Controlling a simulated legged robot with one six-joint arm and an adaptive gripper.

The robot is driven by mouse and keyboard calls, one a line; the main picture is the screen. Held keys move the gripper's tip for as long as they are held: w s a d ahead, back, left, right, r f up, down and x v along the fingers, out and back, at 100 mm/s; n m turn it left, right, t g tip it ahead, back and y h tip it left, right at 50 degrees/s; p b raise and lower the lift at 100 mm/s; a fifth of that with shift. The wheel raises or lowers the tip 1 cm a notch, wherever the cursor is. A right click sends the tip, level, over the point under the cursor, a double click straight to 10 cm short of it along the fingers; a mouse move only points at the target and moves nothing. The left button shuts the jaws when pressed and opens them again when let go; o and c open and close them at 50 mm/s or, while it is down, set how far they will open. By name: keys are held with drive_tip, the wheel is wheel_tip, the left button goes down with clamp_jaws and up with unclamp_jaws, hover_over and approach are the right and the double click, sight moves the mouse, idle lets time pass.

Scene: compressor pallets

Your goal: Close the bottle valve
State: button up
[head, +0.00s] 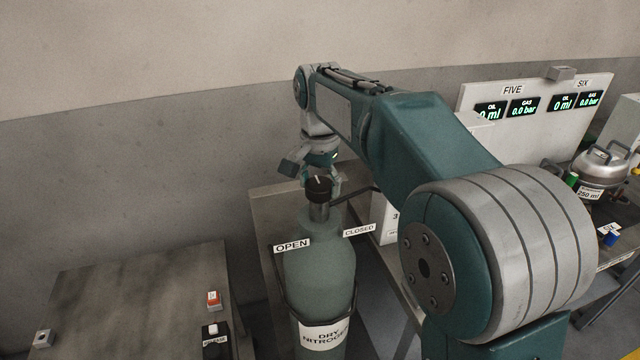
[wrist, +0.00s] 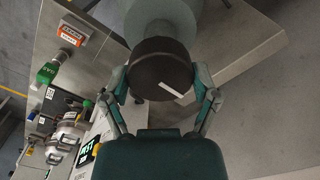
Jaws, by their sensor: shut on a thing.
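The bottle valve is a dark round knob (head: 319,189) with a white mark, on top of a grey-green gas bottle (head: 318,265) labelled DRY NITROGEN. An OPEN sign (head: 291,246) is at the bottle's left and a CLOSED sign (head: 359,230) at its right. In the wrist view the knob (wrist: 160,68) fills the space between my fingers, its white mark pointing to the lower right. My gripper (wrist: 162,88) is shut on the knob, one finger on each side. In the head view my gripper (head: 322,182) comes down over the knob from above; its far finger is partly hidden.
A grey table (head: 140,300) at the lower left holds small switches. At the right a white panel (head: 540,110) with OIL and GAS displays stands behind a metal vessel (head: 600,165). My arm spans the middle of the head view. A wall is behind the bottle.

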sight(317, 183)
drive_tip(key=shift+s+a, duration=0.1)
drive_tip(key=o, duration=1)
drive_tip(key=shift+a, duration=0.1)
drive_tip(key=shift+r, duration=0.3)
wheel_tip(317, 183, up, 11)
drive_tip(key=shift+a+r, duration=0.1)
